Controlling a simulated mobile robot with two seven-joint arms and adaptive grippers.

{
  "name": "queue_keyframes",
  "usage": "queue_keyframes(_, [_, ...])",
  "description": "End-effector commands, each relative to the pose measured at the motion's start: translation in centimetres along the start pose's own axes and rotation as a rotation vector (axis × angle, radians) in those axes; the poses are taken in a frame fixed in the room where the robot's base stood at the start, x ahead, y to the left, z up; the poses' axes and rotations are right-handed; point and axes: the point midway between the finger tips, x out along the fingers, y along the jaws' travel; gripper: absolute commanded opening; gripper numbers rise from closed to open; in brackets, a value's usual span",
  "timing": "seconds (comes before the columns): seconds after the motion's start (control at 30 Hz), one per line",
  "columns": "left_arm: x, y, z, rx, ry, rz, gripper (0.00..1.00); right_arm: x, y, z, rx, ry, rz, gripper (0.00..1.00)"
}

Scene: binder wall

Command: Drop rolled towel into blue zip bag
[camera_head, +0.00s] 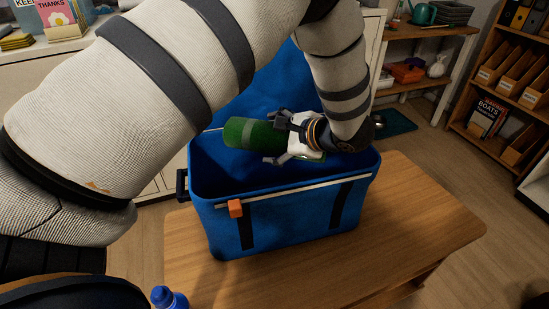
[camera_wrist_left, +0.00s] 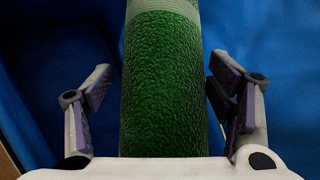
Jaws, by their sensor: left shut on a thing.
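The rolled towel (camera_head: 254,134) is a green cylinder with a paler band. My left gripper (camera_head: 277,140) is shut on it and holds it tilted over the open mouth of the blue zip bag (camera_head: 275,228). In the left wrist view the towel (camera_wrist_left: 162,90) runs up between the two fingers of my left gripper (camera_wrist_left: 162,110), with blue bag fabric (camera_wrist_left: 275,45) behind it. The bag stands on a wooden table with its lid raised at the back. The bag's floor is hidden. My right gripper is not in view.
The wooden table (camera_head: 425,215) has free room to the right of the bag. A blue bottle (camera_head: 168,298) stands at the bottom edge. A shelf with binders and books (camera_head: 488,112) is at the right. A white cabinet (camera_head: 60,66) is behind on the left.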

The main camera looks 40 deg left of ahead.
Motion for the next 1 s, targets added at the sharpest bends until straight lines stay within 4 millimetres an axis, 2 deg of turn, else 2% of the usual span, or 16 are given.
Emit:
queue_keyframes(0.03, [0.69, 0.83, -0.65, 0.010, -0.004, 0.002, 0.38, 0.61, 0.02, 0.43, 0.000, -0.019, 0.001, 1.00])
queue_keyframes(0.13, [1.20, 1.38, -1.11, 0.006, -0.004, 0.001, 0.38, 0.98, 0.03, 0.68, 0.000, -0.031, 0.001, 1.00])
queue_keyframes(0.47, [1.31, 1.49, -1.30, -0.001, 0.000, -0.002, 0.38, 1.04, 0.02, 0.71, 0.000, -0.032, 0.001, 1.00])
queue_keyframes(0.5, [1.30, 1.49, -1.29, -0.001, 0.000, -0.002, 0.77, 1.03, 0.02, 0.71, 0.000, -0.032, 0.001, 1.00])
queue_keyframes(0.6, [1.30, 1.49, -1.29, -0.001, 0.000, -0.002, 0.98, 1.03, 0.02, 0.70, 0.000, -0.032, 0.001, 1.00])
queue_keyframes(0.93, [1.28, 1.58, -1.33, 0.000, 0.001, 0.000, 0.98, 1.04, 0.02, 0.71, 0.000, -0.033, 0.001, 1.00])
queue_keyframes(1.0, [0.79, 1.56, -1.35, -0.001, 0.001, 0.000, 0.98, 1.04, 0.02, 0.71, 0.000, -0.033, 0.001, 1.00])
